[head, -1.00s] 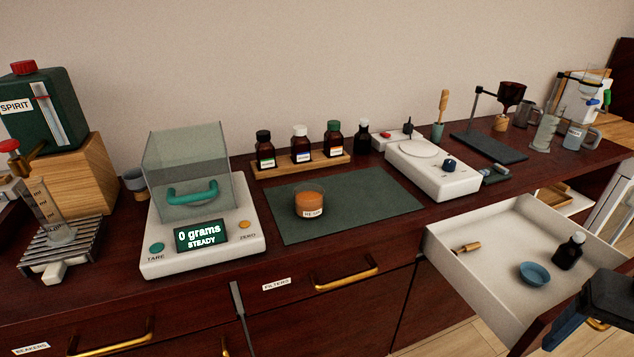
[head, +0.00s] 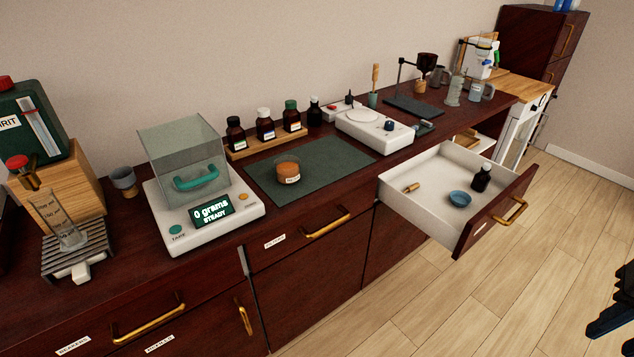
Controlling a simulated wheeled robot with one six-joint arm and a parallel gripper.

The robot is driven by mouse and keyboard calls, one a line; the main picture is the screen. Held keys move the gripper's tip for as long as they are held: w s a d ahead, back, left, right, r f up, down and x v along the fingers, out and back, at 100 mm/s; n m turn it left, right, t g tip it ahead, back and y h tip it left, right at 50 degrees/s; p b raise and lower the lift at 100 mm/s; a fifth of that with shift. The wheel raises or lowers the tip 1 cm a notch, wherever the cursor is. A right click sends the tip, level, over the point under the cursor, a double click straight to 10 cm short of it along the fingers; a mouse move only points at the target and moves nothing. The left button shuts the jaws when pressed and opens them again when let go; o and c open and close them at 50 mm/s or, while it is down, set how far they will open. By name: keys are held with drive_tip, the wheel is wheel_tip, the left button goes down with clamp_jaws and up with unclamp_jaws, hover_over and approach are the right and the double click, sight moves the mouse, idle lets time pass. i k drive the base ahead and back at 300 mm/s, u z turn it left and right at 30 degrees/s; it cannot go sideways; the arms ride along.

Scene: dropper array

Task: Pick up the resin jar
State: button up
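The resin jar (head: 288,173) is a short, wide jar with orange-brown contents and a pale label. It stands upright on the dark green mat (head: 338,164) on the counter, to the right of the balance. My gripper (head: 612,318) shows only in part at the lower right edge, dark and over the floor. It is far from the jar, and its fingers cannot be made out clearly.
The balance (head: 176,235) with a glass shield stands left of the mat. Small bottles sit in a wooden rack (head: 268,142) behind it. A white hotplate stirrer (head: 392,132) stands to the right. An open drawer (head: 412,202) juts out at the front right.

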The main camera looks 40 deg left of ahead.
sight(287, 168)
drive_tip(key=z, duration=0.2)
drive_tip(key=k, duration=0.25)
drive_tip(key=u, duration=1.1)
drive_tip(key=i, duration=1.15)
drive_tip(key=u, duration=1.5)
drive_tip(key=i, duration=0.6)
drive_tip(key=u, duration=0.6)
